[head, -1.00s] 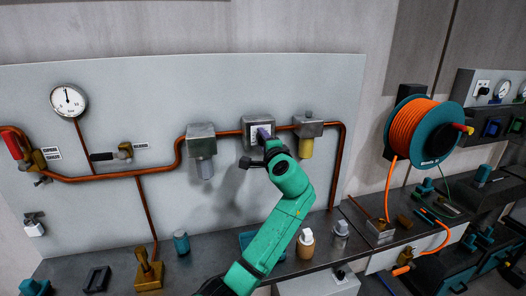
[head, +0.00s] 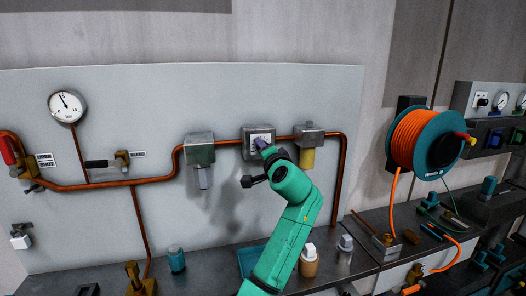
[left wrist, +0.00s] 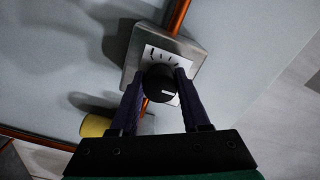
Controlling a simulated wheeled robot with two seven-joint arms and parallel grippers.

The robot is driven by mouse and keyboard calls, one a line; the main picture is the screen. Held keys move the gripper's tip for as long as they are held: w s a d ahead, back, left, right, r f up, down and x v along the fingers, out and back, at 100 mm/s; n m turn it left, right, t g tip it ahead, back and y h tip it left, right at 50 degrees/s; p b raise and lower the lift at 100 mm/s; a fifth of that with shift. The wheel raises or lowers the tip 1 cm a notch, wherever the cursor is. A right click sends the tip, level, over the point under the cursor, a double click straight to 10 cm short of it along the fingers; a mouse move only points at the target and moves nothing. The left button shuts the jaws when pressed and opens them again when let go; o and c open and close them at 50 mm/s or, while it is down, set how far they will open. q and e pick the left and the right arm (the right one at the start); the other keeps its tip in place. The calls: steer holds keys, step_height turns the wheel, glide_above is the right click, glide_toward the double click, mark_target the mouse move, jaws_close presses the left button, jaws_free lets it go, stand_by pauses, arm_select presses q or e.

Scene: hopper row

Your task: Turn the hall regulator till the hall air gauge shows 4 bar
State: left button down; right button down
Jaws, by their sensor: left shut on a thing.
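The regulator (head: 250,134) is a grey metal box with a white scale face, set in the copper pipe on the wall panel. Its black round knob (left wrist: 160,84) has a white mark and shows in the left wrist view. My left gripper (head: 262,146) comes up from below, its two fingers on either side of the knob and shut on it. In the left wrist view the fingers (left wrist: 161,77) flank the knob. The round white gauge (head: 67,106) is at the upper left; its needle points up and slightly left. Its numbers are too small to read. My right gripper is not in view.
Metal units with a clear bowl (head: 203,178) and a yellow bowl (head: 307,158) flank the regulator closely. A black-handled valve (head: 97,164) and red-handled valve (head: 8,151) sit left. An orange hose reel (head: 421,138) hangs right. Bottles stand on the bench (head: 216,264) below.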

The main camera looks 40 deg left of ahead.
arm_select(q)
steer(key=shift+f, duration=0.15)
steer(key=shift+c, duration=1.9)
jaws_free()
steer(key=b+v, duration=0.4)
steer(key=v, duration=1)
steer(key=shift+d, duration=0.25)
steer(key=shift+s, duration=0.15)
